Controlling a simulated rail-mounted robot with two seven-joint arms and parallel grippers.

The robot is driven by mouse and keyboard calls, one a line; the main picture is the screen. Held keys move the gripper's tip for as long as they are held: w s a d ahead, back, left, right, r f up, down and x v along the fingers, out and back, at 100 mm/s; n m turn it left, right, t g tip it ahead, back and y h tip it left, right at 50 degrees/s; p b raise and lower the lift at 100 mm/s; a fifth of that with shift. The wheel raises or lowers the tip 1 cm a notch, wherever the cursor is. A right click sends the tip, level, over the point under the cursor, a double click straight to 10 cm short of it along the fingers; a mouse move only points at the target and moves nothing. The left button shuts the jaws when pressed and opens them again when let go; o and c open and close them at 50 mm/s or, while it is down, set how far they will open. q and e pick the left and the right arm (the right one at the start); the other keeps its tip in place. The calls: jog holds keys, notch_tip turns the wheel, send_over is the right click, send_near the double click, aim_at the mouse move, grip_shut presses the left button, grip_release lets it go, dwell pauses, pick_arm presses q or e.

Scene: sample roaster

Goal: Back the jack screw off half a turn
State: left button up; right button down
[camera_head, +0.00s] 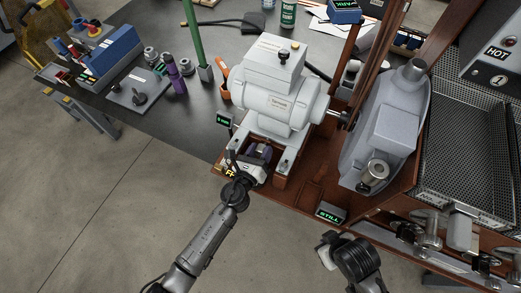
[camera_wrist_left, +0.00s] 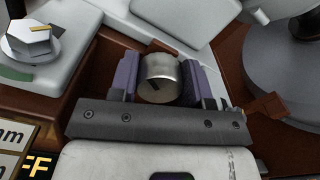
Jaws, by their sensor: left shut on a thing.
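The jack screw (camera_wrist_left: 159,78) is a short silver cylinder with a dark mark on its face, in the left wrist view. It sits at the foot of the grey motor (camera_head: 283,95). My left gripper (camera_head: 259,153) has purple fingers, which also show in the left wrist view (camera_wrist_left: 160,82). They are shut on the jack screw, one on each side. In the head view the gripper hides most of the screw. My right arm shows at the lower middle; its fingertips are hidden.
A hex bolt head (camera_wrist_left: 30,40) on a grey foot stands left of the screw. A "STILL" sign (camera_head: 330,212) lies on the brown base's front edge. The grey housing (camera_head: 392,130) stands right of the motor. The black bench (camera_head: 185,125) is partly clear to the left.

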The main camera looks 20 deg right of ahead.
pick_arm(q)
jog(key=shift+n, duration=0.6)
jog(key=o, duration=0.9)
jog(key=shift+s+a, duration=0.35)
jog(key=p+v, duration=0.2)
jog(key=v, duration=1.1)
